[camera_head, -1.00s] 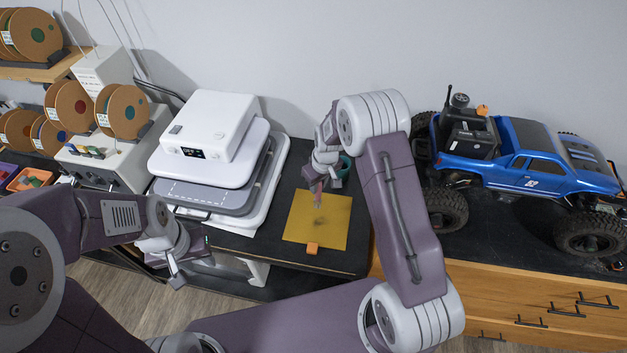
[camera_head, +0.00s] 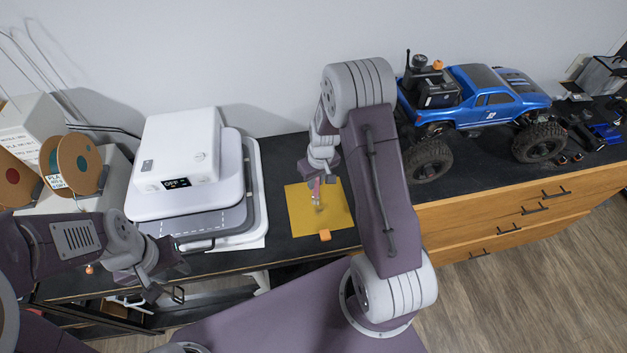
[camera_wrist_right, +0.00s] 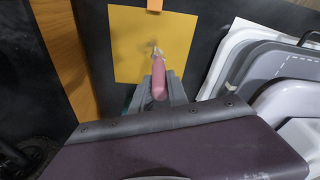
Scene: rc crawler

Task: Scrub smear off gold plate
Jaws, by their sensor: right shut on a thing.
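The gold plate (camera_head: 335,215) lies flat on the dark bench top, with an orange tab (camera_head: 325,235) at its front edge. My right gripper (camera_head: 317,180) is above the plate's back part and shut on a pink-handled brush (camera_wrist_right: 159,78), which points down at the plate. In the right wrist view the brush's pale tip reaches the middle of the plate (camera_wrist_right: 130,35); whether it touches cannot be told. A faint greyish smear (camera_head: 320,209) shows near the tip, partly hidden by it. My left gripper (camera_head: 165,285) is open and empty, in front of the bench at the left.
A white heat press (camera_head: 185,150) stands left of the plate. A blue RC truck (camera_head: 485,100) stands on the bench to the right, above wooden drawers (camera_head: 520,215). Cardboard spools (camera_head: 75,165) are at far left. Bare bench surrounds the plate narrowly.

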